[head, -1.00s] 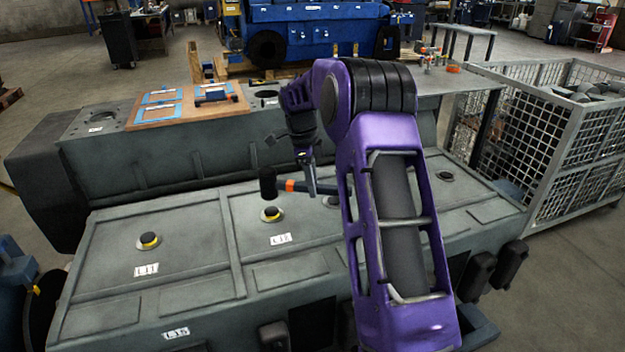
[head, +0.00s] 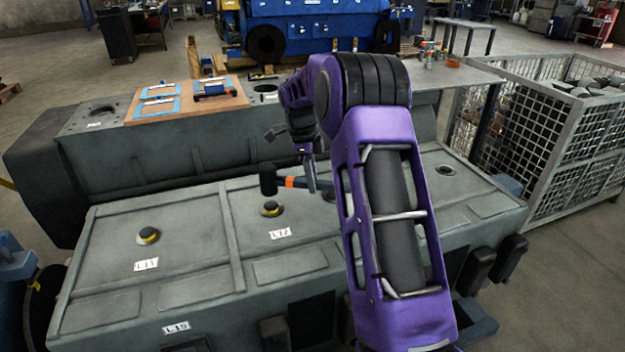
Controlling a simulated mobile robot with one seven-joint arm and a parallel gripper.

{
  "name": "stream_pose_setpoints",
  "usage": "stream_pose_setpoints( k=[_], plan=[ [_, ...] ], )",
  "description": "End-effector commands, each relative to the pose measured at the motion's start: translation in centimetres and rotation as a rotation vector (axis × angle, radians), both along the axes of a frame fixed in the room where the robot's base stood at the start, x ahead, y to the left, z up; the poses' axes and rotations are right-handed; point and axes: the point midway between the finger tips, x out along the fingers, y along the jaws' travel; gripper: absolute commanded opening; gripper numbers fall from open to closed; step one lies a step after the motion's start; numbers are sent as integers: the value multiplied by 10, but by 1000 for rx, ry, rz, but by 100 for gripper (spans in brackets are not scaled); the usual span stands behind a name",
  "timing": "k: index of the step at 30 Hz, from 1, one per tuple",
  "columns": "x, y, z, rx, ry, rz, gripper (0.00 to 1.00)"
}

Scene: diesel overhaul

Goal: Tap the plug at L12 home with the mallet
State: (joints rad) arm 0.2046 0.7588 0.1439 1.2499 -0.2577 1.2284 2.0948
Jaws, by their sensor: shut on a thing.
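My gripper (head: 311,182) is shut on the handle of the mallet (head: 268,180), near an orange band. The mallet's black head hangs upright at the left end of the handle. It is just above the plug at L12 (head: 271,209), with a small gap seen between them. This plug has a dark top and a thin yellow rim, and sits in a round opening in the grey casing. The L12 label (head: 280,234) is in front of it. I cannot tell whether the plug is fully flush.
Another dark plug with a yellow band (head: 148,236) stands at L11, left. My arm hides part of the grey casing (head: 190,290) at right. A wooden board (head: 225,103) with blue-framed parts lies behind. A wire-mesh crate (head: 540,150) stands at right.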

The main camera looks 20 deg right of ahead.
Motion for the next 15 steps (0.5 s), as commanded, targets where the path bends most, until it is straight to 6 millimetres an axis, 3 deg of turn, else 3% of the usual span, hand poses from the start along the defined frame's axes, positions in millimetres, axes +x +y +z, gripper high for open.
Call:
stream_pose_setpoints(
  k=[10,15],
  plan=[
    [-1,0,-68,0,1,0,0],
    [-1,1,-59,1,0,0,0]
  ],
)
